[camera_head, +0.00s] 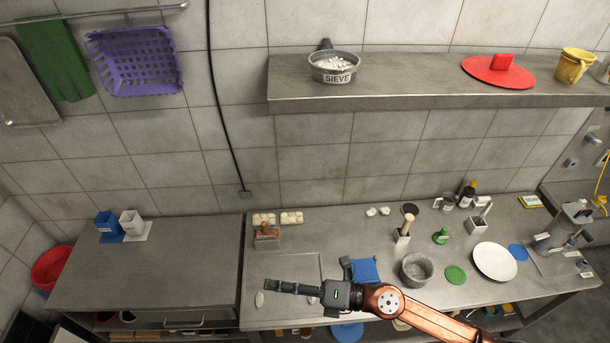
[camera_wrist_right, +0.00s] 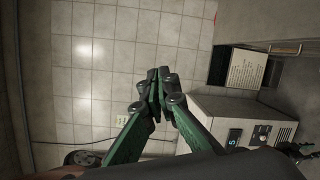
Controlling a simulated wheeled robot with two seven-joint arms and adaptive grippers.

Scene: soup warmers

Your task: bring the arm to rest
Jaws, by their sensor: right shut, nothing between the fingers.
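My right gripper (camera_head: 268,287) shows in the head view, at the end of a copper-coloured arm that comes in from the lower right. It is held over the front part of the middle counter, pointing left. In the right wrist view its green fingers meet at the tips (camera_wrist_right: 157,88), with nothing between them. My left gripper is not in the head view.
The steel counter (camera_head: 285,322) holds a grey bowl (camera_head: 416,268), a white plate (camera_head: 494,262), a blue cloth (camera_head: 364,271) and bottles. A shelf (camera_head: 420,92) above carries a sieve (camera_head: 335,68). The left counter (camera_head: 150,281) is mostly clear.

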